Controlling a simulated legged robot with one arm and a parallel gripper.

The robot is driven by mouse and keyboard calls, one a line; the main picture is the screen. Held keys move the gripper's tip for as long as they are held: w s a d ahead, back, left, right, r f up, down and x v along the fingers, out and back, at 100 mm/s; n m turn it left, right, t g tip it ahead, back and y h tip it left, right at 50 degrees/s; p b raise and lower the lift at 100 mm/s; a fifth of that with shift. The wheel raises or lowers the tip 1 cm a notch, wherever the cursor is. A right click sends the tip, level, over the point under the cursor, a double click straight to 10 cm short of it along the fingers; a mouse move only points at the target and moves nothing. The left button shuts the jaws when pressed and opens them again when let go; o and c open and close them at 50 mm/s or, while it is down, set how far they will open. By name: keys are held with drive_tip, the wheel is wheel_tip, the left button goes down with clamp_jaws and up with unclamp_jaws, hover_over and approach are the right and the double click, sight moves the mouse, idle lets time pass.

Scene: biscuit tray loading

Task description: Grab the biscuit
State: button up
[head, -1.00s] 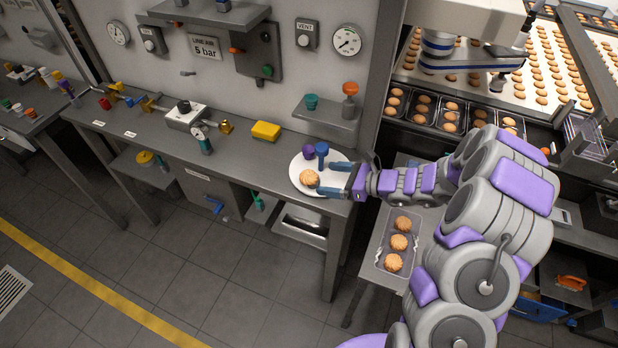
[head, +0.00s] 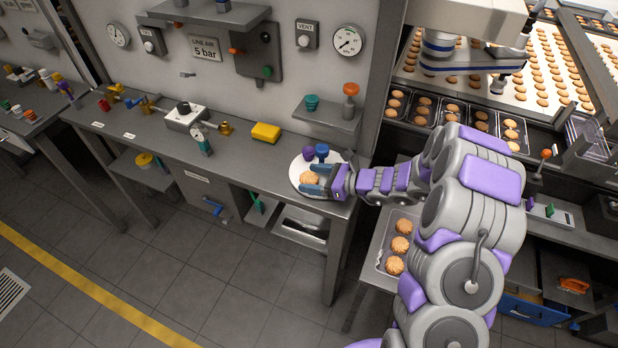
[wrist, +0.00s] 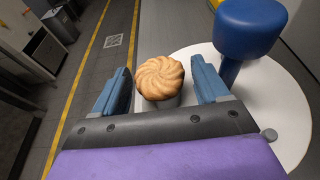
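The biscuit (head: 309,178) is round and golden with a swirled top. It rests at the front left of a white plate (head: 299,165) on the grey bench. In the wrist view the biscuit (wrist: 160,78) sits between the two blue fingers, with a gap visible on each side. My gripper (head: 314,180) is open at the plate, and it also shows in the wrist view (wrist: 160,92). Its fingers partly hide the biscuit in the head view.
A blue knobbed object (head: 322,152) and a purple one (head: 308,153) stand on the plate behind the biscuit; the blue one (wrist: 246,30) is close to the right finger. A tray (head: 381,259) with three biscuits lies below right. A yellow block (head: 266,132) is on the bench.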

drive_tip(key=c, duration=0.5)
drive_tip(key=shift+o, duration=0.2)
drive_tip(key=shift+r, duration=0.1)
